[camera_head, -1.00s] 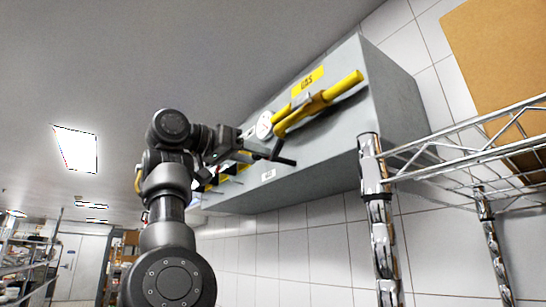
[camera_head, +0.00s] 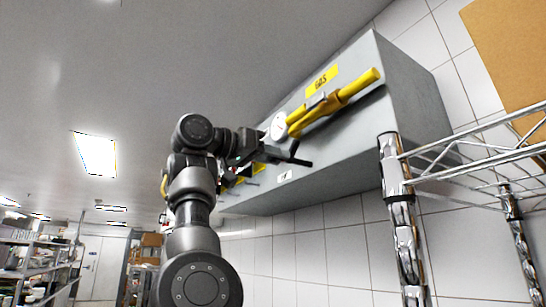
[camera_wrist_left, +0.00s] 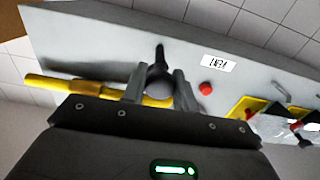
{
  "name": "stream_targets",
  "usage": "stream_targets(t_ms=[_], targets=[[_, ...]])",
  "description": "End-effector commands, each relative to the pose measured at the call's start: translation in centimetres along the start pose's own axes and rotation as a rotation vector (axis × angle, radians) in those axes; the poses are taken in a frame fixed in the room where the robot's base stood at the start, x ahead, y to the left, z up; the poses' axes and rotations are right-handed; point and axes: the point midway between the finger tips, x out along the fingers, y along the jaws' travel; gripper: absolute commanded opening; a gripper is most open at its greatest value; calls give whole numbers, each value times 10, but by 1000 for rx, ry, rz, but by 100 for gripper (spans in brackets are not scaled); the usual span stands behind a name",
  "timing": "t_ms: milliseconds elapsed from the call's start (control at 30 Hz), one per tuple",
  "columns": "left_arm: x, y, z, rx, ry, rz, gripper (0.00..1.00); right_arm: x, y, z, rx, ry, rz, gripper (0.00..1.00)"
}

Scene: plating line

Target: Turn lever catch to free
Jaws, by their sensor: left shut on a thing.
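The lever catch (camera_wrist_left: 158,70) is a dark round hub with a short black lever. In the left wrist view its lever points up, away from my gripper. My left gripper (camera_wrist_left: 160,88) has its two grey fingers closed on either side of the hub. In the head view my left gripper (camera_head: 268,150) is at the front face of the grey gas box, and the black lever end (camera_head: 300,161) sticks out to its right. The fingers hide part of the hub. My right gripper is not in view.
The grey box (camera_head: 410,110) carries a yellow pipe with a yellow handle (camera_head: 345,92), a round gauge (camera_head: 278,126) and a GAS label (camera_head: 321,82). A red button (camera_wrist_left: 205,88) is beside the catch. A wire shelf (camera_head: 395,190) stands at the right.

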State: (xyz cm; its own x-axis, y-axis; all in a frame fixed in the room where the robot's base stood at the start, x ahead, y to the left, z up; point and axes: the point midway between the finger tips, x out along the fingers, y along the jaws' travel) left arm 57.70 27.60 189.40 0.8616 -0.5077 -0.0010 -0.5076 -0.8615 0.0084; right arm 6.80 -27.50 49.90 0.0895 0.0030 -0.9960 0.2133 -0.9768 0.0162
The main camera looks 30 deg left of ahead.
Motion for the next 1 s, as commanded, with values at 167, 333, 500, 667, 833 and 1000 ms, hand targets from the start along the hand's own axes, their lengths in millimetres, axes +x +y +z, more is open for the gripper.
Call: stream_targets(t_ms=[167, 333, 500, 667, 833, 1000], targets=[[-1, 0, 1, -51, 1, -1, 6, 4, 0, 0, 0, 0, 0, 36], [-2, 0, 2, -153, 0, -2, 6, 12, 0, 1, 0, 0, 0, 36], [-2, -1, 1, -303, 2, -2, 6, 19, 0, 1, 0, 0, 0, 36], [-2, -1, 1, -455, 2, -2, 6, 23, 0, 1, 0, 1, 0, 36], [-2, -1, 0, -618, 4, -1, 6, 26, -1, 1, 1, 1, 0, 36], [-2, 0, -1, -780, 3, -1, 6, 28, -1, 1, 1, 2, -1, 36]])
